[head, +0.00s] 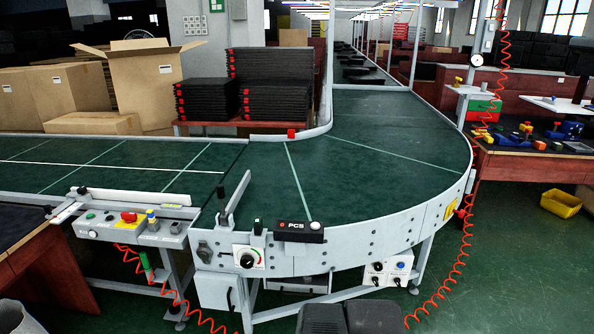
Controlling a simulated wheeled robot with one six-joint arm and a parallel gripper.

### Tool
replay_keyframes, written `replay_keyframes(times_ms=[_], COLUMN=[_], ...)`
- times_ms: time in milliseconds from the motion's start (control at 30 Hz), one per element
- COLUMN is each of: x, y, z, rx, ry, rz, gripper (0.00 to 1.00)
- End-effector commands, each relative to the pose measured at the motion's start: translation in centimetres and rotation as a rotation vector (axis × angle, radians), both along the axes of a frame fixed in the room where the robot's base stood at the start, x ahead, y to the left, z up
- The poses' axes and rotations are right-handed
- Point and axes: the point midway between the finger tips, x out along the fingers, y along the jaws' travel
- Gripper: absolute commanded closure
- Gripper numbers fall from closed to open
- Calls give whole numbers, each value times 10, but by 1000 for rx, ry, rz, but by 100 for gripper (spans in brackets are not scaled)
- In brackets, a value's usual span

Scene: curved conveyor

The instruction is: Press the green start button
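A light-grey control box (135,232) is fixed to the front of the conveyor at the left. A small green button (90,215) shows at the left end of its top, the likely start button; its label is too small to read. A red mushroom button (128,217) on a yellow base sits to its right. I cannot make out my gripper in this view. Two dark blocks at the bottom centre seem to be part of my own body, well right of the control box.
The green curved conveyor belt (370,150) looks empty. Red coiled hoses hang below. Cardboard boxes (145,75) and black trays (268,80) stand behind.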

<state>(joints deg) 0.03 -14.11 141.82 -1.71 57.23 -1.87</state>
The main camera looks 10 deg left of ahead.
Motion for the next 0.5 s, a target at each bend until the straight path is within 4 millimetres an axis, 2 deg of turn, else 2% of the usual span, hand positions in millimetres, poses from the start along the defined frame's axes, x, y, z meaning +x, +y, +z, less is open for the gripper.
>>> replay_keyframes(times_ms=[33,100,133,500], x=[3,3,3,3], y=[2,2,2,2], z=[-1,-1,-1,-1], rx=[8,8,8,8], ry=[-19,-19,-19,-18], rz=[-14,-14,-14,-14], gripper=[85,99,100,100])
